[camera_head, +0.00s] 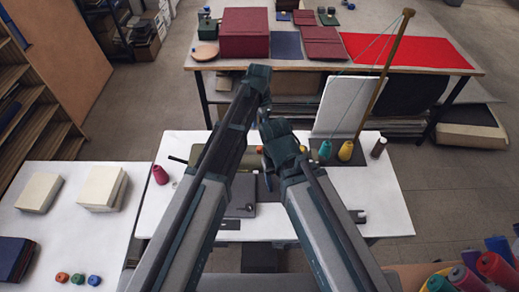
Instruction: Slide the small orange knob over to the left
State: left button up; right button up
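A small orange spot (260,149), which may be the knob, shows on the white work table (385,205) between my two arms. It is partly hidden by them, so its shape and any track under it cannot be made out. My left arm rises from the lower left to a raised dark joint above the table. My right arm rises from the lower right to a lower joint just right of it. I cannot make out the fingers of either gripper; the arm links seem to cover them.
On the table stand a crimson spool (160,174), a teal spool (325,150), a yellow spool (346,151) and a brown spool (378,147). A white upright panel (345,105) and a leaning wooden pole (392,62) rise behind. A dark grey box (240,194) lies near the front.

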aim_at(259, 147)
pick_arm(q)
notch_tip(259, 147, down, 13)
jog(key=b, duration=1.2)
jog(key=shift+r, duration=0.1)
jog(key=shift+r, duration=0.1)
jog(key=shift+c, duration=0.2)
grip_shut()
dwell(0.4)
